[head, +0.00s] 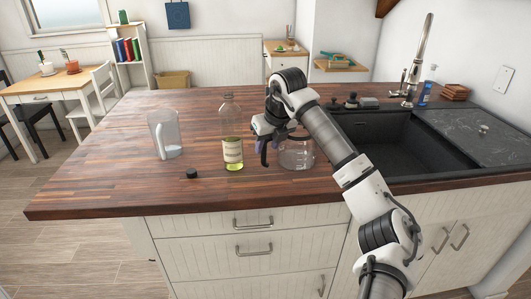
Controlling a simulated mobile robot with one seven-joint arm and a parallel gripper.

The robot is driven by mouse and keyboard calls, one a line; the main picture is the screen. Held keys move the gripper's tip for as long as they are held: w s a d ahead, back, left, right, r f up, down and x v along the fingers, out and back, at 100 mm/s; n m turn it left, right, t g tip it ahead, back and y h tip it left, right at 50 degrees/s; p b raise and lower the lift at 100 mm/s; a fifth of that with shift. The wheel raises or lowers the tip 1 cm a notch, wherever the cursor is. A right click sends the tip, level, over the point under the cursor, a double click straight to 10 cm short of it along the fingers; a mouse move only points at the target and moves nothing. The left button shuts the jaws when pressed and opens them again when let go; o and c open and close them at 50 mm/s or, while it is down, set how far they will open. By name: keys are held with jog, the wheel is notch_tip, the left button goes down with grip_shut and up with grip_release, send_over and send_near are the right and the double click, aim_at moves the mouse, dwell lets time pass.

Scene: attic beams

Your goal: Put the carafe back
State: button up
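A clear glass vessel (297,154), wide at the base, stands on the dark wooden counter beside my gripper; it looks like the carafe. Its upper part is partly hidden by my gripper and arm. My gripper (268,149) points down just left of the vessel's upper part, between it and a bottle. The fingers overlap dark parts of the hand, so I cannot tell whether they are open, shut or touching the glass. A clear glass pitcher (166,137) with a handle stands upright farther left on the counter.
The yellowish labelled bottle (232,149) stands close to my gripper's left. A small black cap (192,173) lies near the front. A black sink (390,145) with a tall tap (418,62) is at the right. The wooden counter (110,165) is clear at far left.

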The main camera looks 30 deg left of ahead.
jog(key=b+v, duration=0.1)
jog(key=v, duration=0.7)
jog(key=shift+r, duration=0.25)
